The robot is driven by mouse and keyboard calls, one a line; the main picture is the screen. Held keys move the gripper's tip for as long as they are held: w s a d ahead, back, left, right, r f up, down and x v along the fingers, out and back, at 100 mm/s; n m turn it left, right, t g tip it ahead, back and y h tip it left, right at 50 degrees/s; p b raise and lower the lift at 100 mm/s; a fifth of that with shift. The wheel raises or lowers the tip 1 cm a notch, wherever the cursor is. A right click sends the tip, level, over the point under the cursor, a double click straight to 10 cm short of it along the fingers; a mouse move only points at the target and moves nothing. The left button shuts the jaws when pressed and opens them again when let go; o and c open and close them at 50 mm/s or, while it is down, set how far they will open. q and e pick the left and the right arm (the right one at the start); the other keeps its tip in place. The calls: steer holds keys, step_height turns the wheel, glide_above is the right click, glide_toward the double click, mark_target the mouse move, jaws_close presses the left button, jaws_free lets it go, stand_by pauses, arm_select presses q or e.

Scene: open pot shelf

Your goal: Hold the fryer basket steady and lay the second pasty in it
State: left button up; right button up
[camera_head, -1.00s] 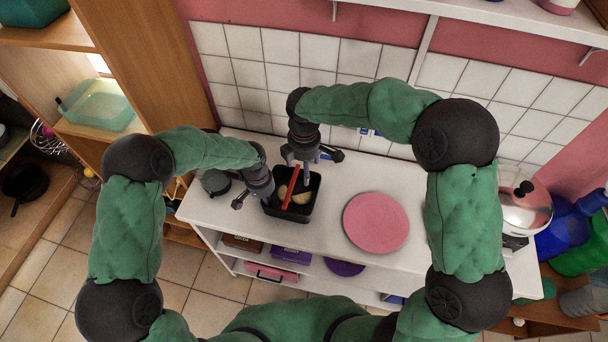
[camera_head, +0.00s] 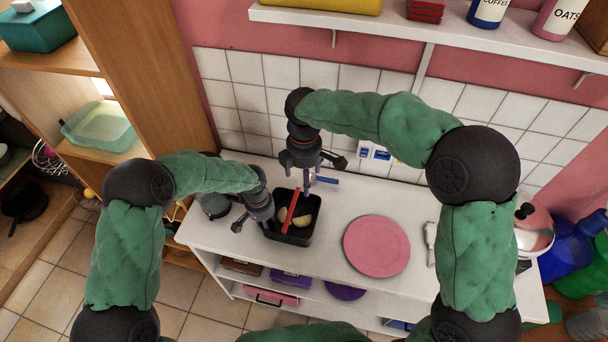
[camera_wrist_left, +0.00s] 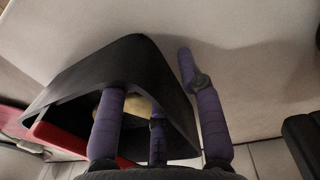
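The black fryer basket (camera_head: 299,240) with a red handle (camera_head: 291,211) stands on the white counter. Two pale pasties, one left (camera_head: 282,214) and one right (camera_head: 302,221) of the handle, lie inside it. My left gripper (camera_head: 256,222) is at the basket's left wall. In the left wrist view its purple fingers (camera_wrist_left: 160,95) are spread astride the basket wall (camera_wrist_left: 172,85), with the right finger outside and apart from it. A pasty (camera_wrist_left: 135,104) shows partly behind a finger there. My right gripper (camera_head: 315,186) is open and empty above the basket's back rim.
A pink round plate (camera_head: 376,246) lies right of the basket, with free counter (camera_head: 350,195) between and behind. A grey round pot (camera_head: 214,206) stands left of my left gripper. A tiled wall (camera_head: 250,110) and a high shelf (camera_head: 400,25) bound the back.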

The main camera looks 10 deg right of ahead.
arm_select(q)
step_height(320, 180, up, 12)
steer(key=shift+w+a, duration=0.15)
steer(key=shift+a, duration=0.2)
stand_by(0.4)
steer(key=shift+f, duration=0.1)
